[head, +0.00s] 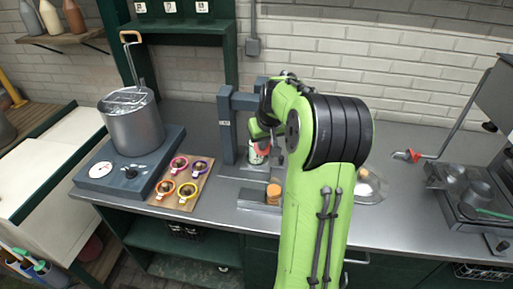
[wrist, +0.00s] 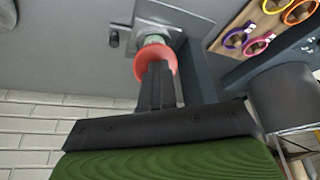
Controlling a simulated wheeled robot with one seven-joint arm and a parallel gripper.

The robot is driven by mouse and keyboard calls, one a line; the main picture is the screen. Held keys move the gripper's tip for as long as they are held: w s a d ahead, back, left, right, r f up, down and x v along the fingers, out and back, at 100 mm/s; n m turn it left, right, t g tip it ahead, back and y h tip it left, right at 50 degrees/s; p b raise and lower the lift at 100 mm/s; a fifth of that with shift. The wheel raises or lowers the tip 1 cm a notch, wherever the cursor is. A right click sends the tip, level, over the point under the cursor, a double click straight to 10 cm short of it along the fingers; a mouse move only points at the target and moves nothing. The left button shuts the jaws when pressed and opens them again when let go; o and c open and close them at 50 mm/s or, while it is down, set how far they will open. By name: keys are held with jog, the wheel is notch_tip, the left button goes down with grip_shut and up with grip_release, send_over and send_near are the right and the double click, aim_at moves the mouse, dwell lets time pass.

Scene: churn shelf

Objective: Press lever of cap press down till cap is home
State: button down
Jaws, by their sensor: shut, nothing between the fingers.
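The cap press (head: 228,130) is a dark blue-grey upright frame on the counter in the head view. The lever and the cap's seating are not clearly visible.
An orange-brown round piece (head: 273,191) sits on a grey block before the press. Left are a board (head: 196,196) with several coloured rings and a metal pot (head: 134,125) on a scale-like base.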

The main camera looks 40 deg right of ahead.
jog(key=shift+f, duration=0.2)
jog(key=r+p, duration=0.2)
jog(key=w+d+r+p, duration=0.1)
jog(key=r+p, duration=0.1)
jog(key=shift+r, duration=0.1)
dwell(0.3)
jog(key=shift+a+p+v, duration=0.2)
jog(key=shift+p+v, duration=0.35)
jog(key=shift+v, duration=0.45)
jog(key=shift+a+p+v, duration=0.2)
jog(key=shift+p+v, duration=0.35)
jog(key=shift+v, duration=0.5)
jog(key=shift+w, duration=0.1)
jog(key=shift+w+a+p+v, duration=0.15)
jog(key=shift+p+v, duration=0.45)
jog(key=shift+v, duration=0.4)
jog(key=shift+w+a+p+v, duration=0.15)
jog(key=shift+p+v, duration=0.45)
jog(key=shift+v, duration=0.45)
jog(key=shift+s, duration=0.1)
